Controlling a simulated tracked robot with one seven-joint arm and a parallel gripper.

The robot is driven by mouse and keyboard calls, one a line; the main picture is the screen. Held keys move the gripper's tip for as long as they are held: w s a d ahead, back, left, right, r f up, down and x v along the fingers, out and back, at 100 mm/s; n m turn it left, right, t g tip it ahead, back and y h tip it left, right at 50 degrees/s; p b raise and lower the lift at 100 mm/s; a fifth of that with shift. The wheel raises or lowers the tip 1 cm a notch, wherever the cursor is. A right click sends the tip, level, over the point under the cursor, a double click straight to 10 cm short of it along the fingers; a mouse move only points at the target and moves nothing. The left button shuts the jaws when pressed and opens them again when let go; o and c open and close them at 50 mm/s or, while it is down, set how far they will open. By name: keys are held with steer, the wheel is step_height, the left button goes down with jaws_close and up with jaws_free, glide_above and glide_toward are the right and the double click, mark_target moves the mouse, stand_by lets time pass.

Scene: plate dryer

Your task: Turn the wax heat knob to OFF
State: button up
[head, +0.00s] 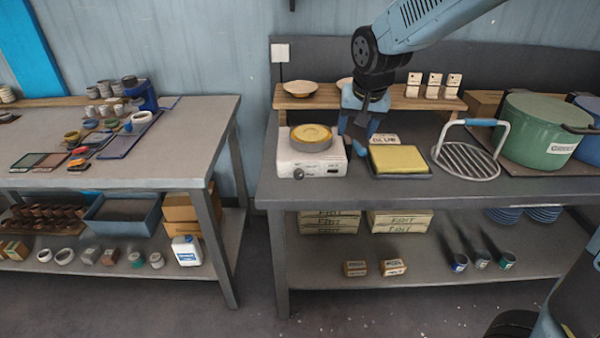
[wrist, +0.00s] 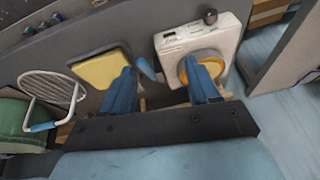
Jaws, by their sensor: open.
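The wax heater is a white box (head: 318,163) with a round pan of yellow wax (head: 311,135) on top, at the left end of the right bench. Its dark heat knob (head: 299,173) is on the front face, toward the left. The wrist view shows the white heater (wrist: 226,30) and the knob (wrist: 210,16) at the top. My gripper (head: 358,148) is open and empty, pointing down just right of the heater. In the wrist view my blue fingers (wrist: 165,85) are spread, the right one overlapping the wax pan (wrist: 204,66). The knob is apart from both fingers; its marking is too small to read.
A yellow sponge-like pad in a dark tray (head: 399,161) lies right of the heater, then a wire rack with a blue handle (head: 468,160) and a green pot (head: 541,130). A wooden shelf (head: 428,101) with bowls and small blocks stands behind. The bench front edge is clear.

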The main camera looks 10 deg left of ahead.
steer(key=n, duration=0.1)
glide_toward(299, 172)
steer(key=shift+h, duration=0.3)
steer(key=x, duration=1)
steer(key=shift+w+a+r, duration=0.1)
steer(key=shift+a, duration=0.15)
steer(key=shift+c, duration=0.3)
steer(key=c, duration=0.9)
steer(key=shift+d, duration=0.1)
steer(key=shift+c, duration=0.2)
